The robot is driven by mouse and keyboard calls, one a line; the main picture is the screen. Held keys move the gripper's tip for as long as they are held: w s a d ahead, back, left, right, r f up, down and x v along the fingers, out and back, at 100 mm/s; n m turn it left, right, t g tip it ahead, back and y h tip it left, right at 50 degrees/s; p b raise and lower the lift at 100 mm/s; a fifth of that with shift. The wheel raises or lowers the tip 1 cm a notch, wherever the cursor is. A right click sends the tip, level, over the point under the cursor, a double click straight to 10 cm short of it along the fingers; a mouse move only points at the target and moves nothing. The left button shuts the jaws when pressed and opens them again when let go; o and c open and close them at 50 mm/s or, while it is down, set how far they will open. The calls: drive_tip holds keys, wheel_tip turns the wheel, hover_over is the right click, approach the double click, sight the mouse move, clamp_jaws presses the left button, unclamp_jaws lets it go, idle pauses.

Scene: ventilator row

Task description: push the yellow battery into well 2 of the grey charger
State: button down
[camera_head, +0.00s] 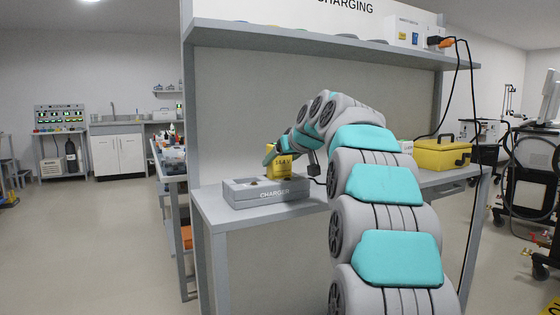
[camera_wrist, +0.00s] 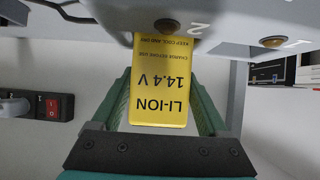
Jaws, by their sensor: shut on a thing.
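The yellow battery (camera_head: 283,164), printed "LI-ION 14.4 V", stands upright at the top of the grey charger (camera_head: 265,195). In the wrist view the battery (camera_wrist: 162,90) sits between the green fingers of my gripper (camera_wrist: 163,98), which is shut on it. Its far end meets the charger (camera_wrist: 235,14) beside the upside-down mark "2". A round brass-coloured piece shows there, and another lies by the mark "1" to the right. The well's opening is hidden behind the battery, so I cannot tell how deep the battery sits.
The charger stands on a grey bench (camera_head: 220,216) under a shelf (camera_head: 310,45). A yellow case (camera_head: 442,154) is on the bench at right. An orange plug (camera_head: 440,41) and cable hang from the shelf. A red switch (camera_wrist: 52,109) shows at left in the wrist view.

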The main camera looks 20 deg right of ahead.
sight(283, 158)
unclamp_jaws()
drive_tip(key=shift+f, duration=0.1)
drive_tip(key=v, duration=0.7)
drive_tip(key=shift+s+b, duration=0.3)
drive_tip(key=shift+s, duration=0.1)
